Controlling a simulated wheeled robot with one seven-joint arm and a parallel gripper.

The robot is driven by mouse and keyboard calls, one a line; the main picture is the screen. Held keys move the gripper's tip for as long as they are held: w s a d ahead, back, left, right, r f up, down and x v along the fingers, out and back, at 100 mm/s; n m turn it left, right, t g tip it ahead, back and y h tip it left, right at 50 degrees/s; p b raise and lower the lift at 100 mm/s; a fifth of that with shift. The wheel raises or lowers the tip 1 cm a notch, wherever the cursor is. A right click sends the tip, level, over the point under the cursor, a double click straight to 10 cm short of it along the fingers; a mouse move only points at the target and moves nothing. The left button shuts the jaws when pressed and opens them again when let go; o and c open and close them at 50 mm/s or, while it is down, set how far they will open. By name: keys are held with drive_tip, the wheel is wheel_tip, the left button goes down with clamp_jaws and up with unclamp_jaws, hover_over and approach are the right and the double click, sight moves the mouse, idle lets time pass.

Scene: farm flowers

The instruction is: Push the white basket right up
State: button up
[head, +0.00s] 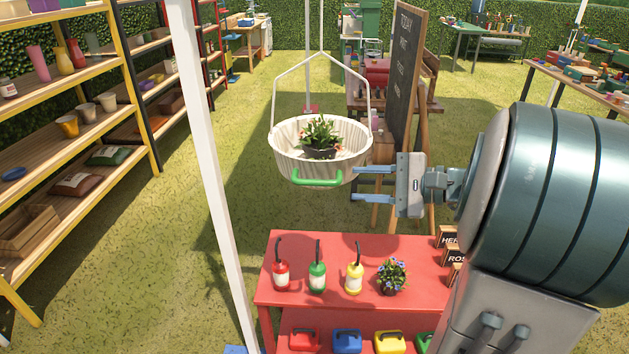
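A white basket (288,150) hangs from a white frame by thin white rods, above and behind a red table. A potted plant with pink flowers (320,134) stands inside it. A green handle (317,181) is on the basket's near lower side. My gripper (357,182) comes in from the right, its two blue fingers spread apart and pointing left towards the basket's lower right side. The fingers appear empty. The tips lie close to the basket wall in the picture; I cannot tell whether they touch it.
The red table (330,298) below bears red, green and yellow sprayers (317,278) and a purple-flowered pot (392,276). A chalkboard (407,75) stands behind my gripper. A white post (208,150) rises left of the basket. Grass there is clear up to the shelves (85,125).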

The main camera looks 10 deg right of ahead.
sight(324, 182)
drive_tip(key=p+x, duration=0.1)
drive_tip(key=x, duration=0.9)
drive_tip(key=shift+w+a+f, duration=0.15)
drive_tip(key=shift+a, duration=0.15)
clamp_jaws()
